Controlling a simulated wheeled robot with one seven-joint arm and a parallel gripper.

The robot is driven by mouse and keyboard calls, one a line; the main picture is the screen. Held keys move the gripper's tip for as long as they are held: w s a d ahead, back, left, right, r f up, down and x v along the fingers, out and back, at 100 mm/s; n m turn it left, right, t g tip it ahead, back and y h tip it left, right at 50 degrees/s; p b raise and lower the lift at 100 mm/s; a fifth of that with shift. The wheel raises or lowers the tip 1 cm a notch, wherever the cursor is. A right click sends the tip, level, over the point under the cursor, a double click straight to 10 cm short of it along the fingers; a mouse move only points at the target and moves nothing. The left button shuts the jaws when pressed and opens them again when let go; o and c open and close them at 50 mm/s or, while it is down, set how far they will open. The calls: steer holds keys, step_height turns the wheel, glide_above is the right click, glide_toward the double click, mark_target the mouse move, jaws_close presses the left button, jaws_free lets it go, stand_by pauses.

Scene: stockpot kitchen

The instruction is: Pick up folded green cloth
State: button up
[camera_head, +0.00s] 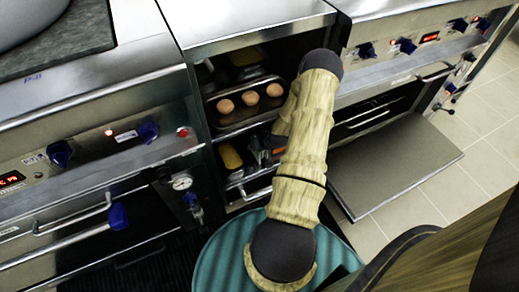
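I cannot make out a folded green cloth in the head view. My arm rises from the bottom and bends over in front of an open cabinet. My gripper (262,152) appears as a small dark shape at the lower shelf of the cabinet, partly hidden by my arm. Its fingers are too small and dark to tell whether they are open or hold anything. A yellow item (230,156) lies on the lower shelf just left of it.
The open cabinet (200,100) holds a tray (233,122) with three round orange-brown items (250,98). Stoves with blue knobs flank it. An open oven door (395,165) juts out low on the right. Tiled floor (480,150) is clear farther right.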

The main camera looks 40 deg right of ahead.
stand_by(0.3)
steer(key=c, duration=1.2)
steer(key=shift+r, duration=0.1)
steer(key=shift+r, duration=0.25)
steer(key=s+p, duration=0.1)
steer(key=s, duration=0.5)
steer(key=s+a+p, duration=0.1)
steer(key=s+p, duration=0.1)
steer(key=s, duration=0.4)
steer(key=s+a+p, duration=0.1)
steer(key=s+p, duration=0.1)
steer(key=s, duration=0.4)
steer(key=shift+a+r, duration=0.25)
steer(key=shift+r, duration=0.15)
steer(key=shift+w, duration=0.1)
